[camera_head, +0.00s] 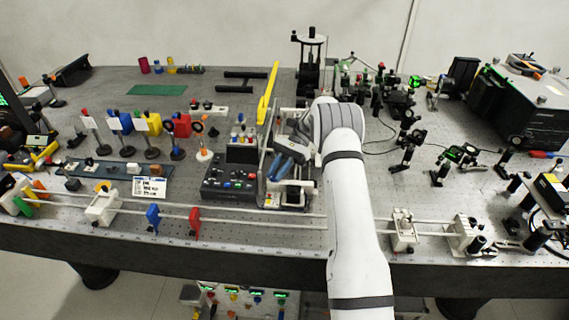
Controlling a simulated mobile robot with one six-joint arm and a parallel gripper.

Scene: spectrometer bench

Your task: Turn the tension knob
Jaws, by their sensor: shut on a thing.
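My white arm reaches up from the bottom over the bench, and its wrist bends left. My gripper (277,170) points left and down into an upright metal-framed apparatus (264,185) left of the arm. The jaws are shut on a small part there, which I take for the tension knob. The knob is hidden by the fingers, so its shape and angle cannot be told.
A control box (228,183) with coloured buttons stands just left of the apparatus. A yellow bar (268,92) rises behind it. A rail (265,220) with several holders runs along the front edge. Optics mounts (408,140) crowd the right.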

